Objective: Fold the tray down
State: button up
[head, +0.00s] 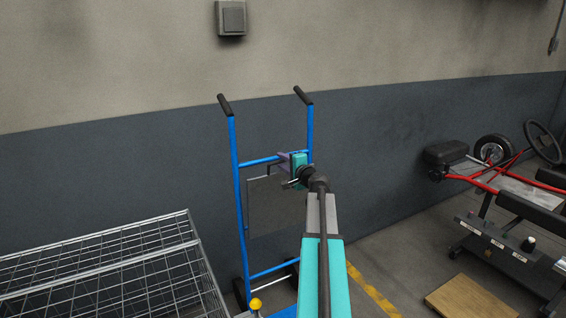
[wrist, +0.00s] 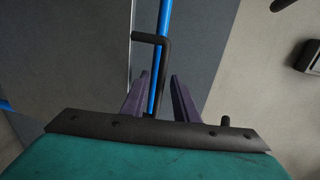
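The tray (head: 270,210) is a flat dark grey panel hanging upright on a blue hand truck (head: 237,185), below its upper crossbar. A grey panel, probably the tray, fills the left of the wrist view (wrist: 80,65). A black bent bar (wrist: 150,38), which looks like the tray's handle, crosses near its edge. My gripper (head: 285,160) is at the tray's top right. In the wrist view its two purple fingers (wrist: 159,80) are apart, with the blue crossbar and part of the black bar showing between them. Contact cannot be told; my arm hides the tray's right side.
A wire mesh cage (head: 110,265) stands at the lower left. A red go-kart frame (head: 490,180) on a dark stand is at the right. A wooden board (head: 475,302) lies on the floor. The wall is close behind the hand truck and carries a switch box (head: 231,17).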

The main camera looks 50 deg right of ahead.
jog(key=shift+c, duration=0.4)
grip_shut()
jog(key=shift+s+a+f+b, duration=0.1)
jog(key=shift+a+f+b, duration=0.1)
jog(key=shift+b, duration=0.35)
